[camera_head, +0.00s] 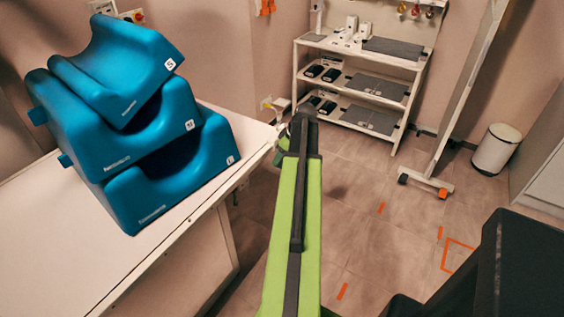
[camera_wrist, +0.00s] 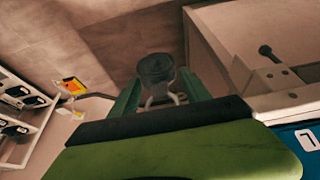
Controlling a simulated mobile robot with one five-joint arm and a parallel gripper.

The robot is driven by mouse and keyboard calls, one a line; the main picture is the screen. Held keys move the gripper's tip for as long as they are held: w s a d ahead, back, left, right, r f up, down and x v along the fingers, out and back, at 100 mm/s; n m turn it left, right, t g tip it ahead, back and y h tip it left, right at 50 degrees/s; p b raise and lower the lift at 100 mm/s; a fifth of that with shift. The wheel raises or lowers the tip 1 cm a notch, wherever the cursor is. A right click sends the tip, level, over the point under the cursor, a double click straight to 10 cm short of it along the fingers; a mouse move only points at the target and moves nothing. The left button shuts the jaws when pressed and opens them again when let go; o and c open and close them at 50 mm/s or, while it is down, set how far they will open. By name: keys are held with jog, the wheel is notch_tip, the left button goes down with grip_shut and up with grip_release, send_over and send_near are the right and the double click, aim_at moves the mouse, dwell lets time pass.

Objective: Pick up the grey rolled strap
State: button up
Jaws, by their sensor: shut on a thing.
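The grey rolled strap (camera_wrist: 156,68) shows in the wrist view as a small dark roll at the far end of my gripper (camera_wrist: 160,94). My gripper's two green fingers are shut on it from both sides. In the head view my gripper is mostly hidden behind my arm, close to the far right corner of the white table. I cannot make out the strap there.
Stacked blue foam supports (camera_head: 150,165) stand on the white table (camera_head: 55,250) at left. A white shelf unit (camera_head: 350,92) with dark devices stands at the back. A white bin (camera_head: 496,150) and a tilted panel (camera_head: 470,85) are at right. The floor between is open.

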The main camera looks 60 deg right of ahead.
jog(key=c, duration=0.3)
jog(key=shift+c, duration=0.2)
jog(key=shift+r, duration=0.2)
jog(key=shift+r+p, duration=0.95)
jog(key=shift+p, duration=0.2)
jog(key=s, duration=1.8)
jog(key=shift+f+b, duration=0.4)
